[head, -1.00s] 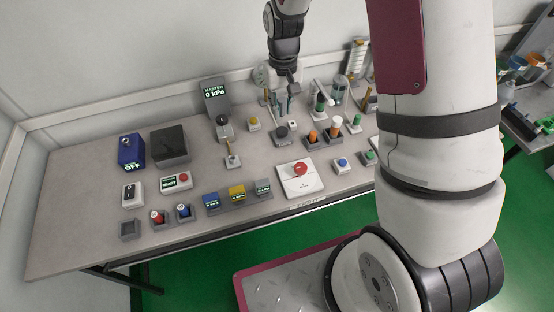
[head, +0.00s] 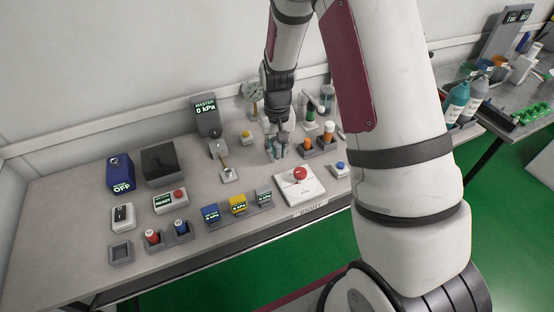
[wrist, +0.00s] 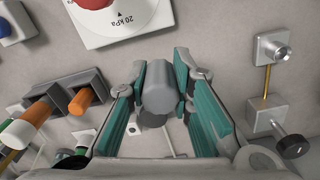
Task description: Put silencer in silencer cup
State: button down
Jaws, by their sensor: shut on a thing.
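My gripper (wrist: 160,75) is shut on a grey cylinder (wrist: 157,88), which looks like the silencer. The teal finger pads stand on either side of it in the wrist view. In the head view my gripper (head: 277,145) is low over the middle of the bench, behind the white panel with the red knob; the cylinder is hard to make out there. I cannot tell whether the cylinder touches anything below it. An empty square grey cup (head: 120,252) stands at the bench's front left corner; I cannot tell whether it is the silencer cup.
The white panel (head: 312,191) is just in front of my gripper. Orange-topped parts in a dark holder (wrist: 62,105) stand close on one side, a small valve with a brass rod (wrist: 268,85) on the other. Red and blue parts in holders (head: 180,238) stand near the empty cup.

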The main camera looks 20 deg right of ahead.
jog(key=shift+f, duration=2.2)
jog(key=shift+f, duration=0.1)
jog(key=c, duration=1.4)
grip_release()
